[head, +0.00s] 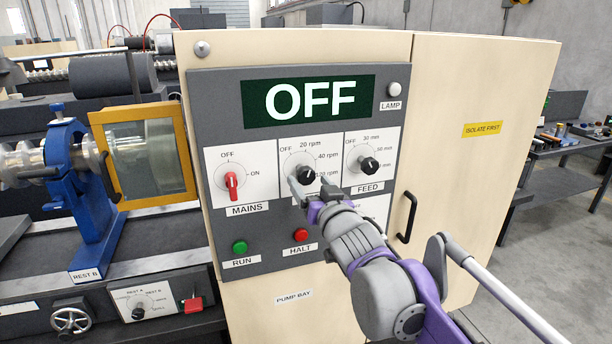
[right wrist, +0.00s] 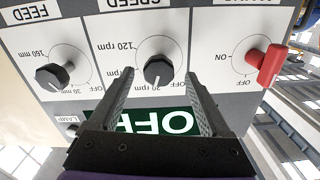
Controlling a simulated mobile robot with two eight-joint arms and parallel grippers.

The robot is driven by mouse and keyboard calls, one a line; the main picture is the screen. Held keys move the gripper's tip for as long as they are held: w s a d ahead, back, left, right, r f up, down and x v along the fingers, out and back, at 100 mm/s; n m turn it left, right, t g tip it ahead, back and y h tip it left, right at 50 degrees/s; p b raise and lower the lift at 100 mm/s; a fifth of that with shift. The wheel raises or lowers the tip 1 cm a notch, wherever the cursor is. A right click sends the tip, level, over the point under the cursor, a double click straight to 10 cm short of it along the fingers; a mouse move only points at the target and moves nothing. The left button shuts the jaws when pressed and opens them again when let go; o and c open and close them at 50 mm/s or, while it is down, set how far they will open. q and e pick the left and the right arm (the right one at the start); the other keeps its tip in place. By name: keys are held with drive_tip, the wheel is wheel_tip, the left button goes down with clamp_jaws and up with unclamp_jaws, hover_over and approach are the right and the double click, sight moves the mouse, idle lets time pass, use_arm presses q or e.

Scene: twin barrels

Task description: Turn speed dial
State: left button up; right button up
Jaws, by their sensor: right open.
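The speed dial (head: 306,174) is a round black knob on a white plate of the grey control panel, between the mains switch and the feed dial. Its scale reads OFF, 20 rpm, 40 rpm and higher. It also shows, upside down, in the right wrist view (right wrist: 158,69), with a white pointer mark on the side towards the display. My right gripper (head: 310,186) is open in front of this dial. In the right wrist view its two fingers (right wrist: 158,76) stand on either side of the knob, with visible gaps. My left gripper is not in view.
The display (head: 308,100) reads OFF. The red mains switch (head: 231,184) stands upright at OFF. The feed dial (head: 369,166) sits close to the right of the speed dial. The green run button (head: 239,247) and red halt button (head: 300,234) are below. A black door handle (head: 407,217) sticks out right.

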sight(307, 178)
drive_tip(key=shift+x, duration=1.65)
clamp_jaws()
